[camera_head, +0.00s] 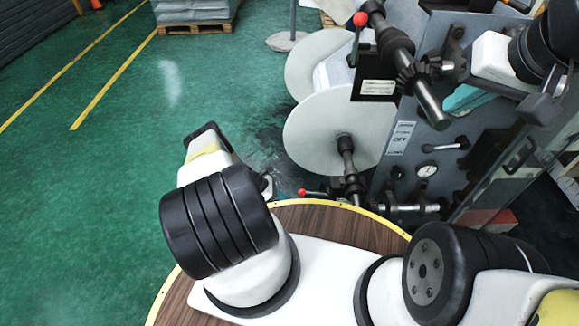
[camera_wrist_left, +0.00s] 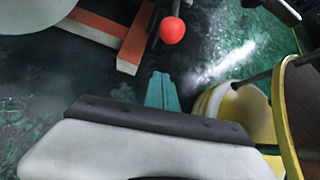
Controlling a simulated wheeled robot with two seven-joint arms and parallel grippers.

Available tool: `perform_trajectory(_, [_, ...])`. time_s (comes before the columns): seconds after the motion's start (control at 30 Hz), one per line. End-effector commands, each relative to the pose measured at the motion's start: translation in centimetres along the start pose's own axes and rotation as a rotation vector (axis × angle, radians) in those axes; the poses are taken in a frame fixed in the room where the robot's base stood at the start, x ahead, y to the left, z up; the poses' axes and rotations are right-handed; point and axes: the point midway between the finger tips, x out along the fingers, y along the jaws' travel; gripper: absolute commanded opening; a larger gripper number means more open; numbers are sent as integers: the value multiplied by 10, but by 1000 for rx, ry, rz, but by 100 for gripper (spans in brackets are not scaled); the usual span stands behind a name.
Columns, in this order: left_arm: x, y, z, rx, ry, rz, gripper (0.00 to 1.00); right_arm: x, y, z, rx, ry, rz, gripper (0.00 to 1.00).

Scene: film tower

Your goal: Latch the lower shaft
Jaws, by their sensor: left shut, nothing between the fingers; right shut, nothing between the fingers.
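The lower shaft (camera_head: 346,160) is dark and meets the white flange of a film roll. Its latch lever carries a red ball (camera_head: 301,192) and points left, roughly level. In the left wrist view the red ball (camera_wrist_left: 172,31) hangs beyond my left gripper (camera_wrist_left: 163,78), apart from it. The left gripper's teal fingers are shut and empty; in the head view my own arm mostly hides them. My right gripper (camera_head: 466,98) is shut and empty at the machine's upper right, close by the upper shaft (camera_head: 410,68). The upper lever's red ball (camera_head: 361,19) points up.
The white film roll (camera_head: 335,125) stands left of the grey machine panel, which bears a gauge (camera_head: 427,169). A round wooden table (camera_head: 335,222) lies below, under my arm. A pallet (camera_head: 195,28) and an orange cone (camera_head: 97,4) stand far back. Green floor at left is clear.

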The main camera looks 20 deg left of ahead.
Motion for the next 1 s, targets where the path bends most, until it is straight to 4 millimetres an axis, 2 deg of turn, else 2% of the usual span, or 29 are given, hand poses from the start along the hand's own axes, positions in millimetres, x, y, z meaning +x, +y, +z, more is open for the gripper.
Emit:
perform_trajectory(0.13, [26,-1,0,0,-1,-1,0,0,0,0,0,0,0,0])
perform_trajectory(0.2, [18,2,10,1,-1,2,0,0,0,0,0,0,0,0])
perform_trajectory(0.5, [10,1,35,0,0,1,0,0,0,0,0,0,0,0])
perform_trajectory(1.0, [8,0,39,0,6,1,0,0,0,0,0,0,0,0])
